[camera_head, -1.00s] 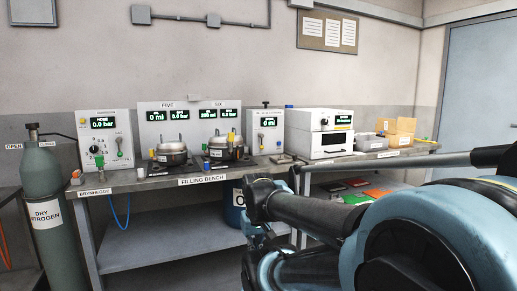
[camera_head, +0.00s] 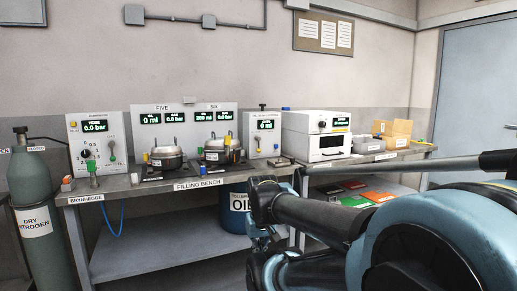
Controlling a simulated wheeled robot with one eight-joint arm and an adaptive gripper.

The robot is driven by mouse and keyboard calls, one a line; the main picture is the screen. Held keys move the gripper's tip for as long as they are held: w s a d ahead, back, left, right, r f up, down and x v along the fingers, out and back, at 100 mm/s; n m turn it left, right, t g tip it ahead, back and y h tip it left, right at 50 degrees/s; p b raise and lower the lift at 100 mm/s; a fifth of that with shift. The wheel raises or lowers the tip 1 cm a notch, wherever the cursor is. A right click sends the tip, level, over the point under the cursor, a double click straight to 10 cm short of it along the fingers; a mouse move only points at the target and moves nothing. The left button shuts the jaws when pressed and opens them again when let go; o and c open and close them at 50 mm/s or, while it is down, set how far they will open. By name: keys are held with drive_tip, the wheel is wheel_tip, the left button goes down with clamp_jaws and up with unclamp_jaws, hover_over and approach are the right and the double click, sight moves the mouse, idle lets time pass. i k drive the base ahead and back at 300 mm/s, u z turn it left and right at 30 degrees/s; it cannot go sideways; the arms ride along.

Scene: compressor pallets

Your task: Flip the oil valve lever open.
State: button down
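The oil unit (camera_head: 262,133) is a grey box with a small green display, standing on the filling bench right of the wide panel marked FIVE and SIX. A small lever-like part (camera_head: 257,146) shows on its front; it is too small to tell its position surely. A blue oil drum (camera_head: 231,214) stands under the bench, partly hidden by my arm. Two metal pots, one left (camera_head: 165,158) and one right (camera_head: 222,151), stand before the panel. My folded arm fills the lower right. I cannot make out my gripper's fingers.
The filling bench (camera_head: 200,184) runs along the wall. A nitrogen unit (camera_head: 97,140) with a dial and lever stands at its left, beside a green gas cylinder (camera_head: 40,205). A white oven-like unit (camera_head: 316,136) and cardboard box (camera_head: 392,131) stand at right. Floor before the bench looks clear.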

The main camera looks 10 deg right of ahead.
sight(257, 138)
drive_tip(key=z, duration=0.25)
drive_tip(key=i, duration=1.1)
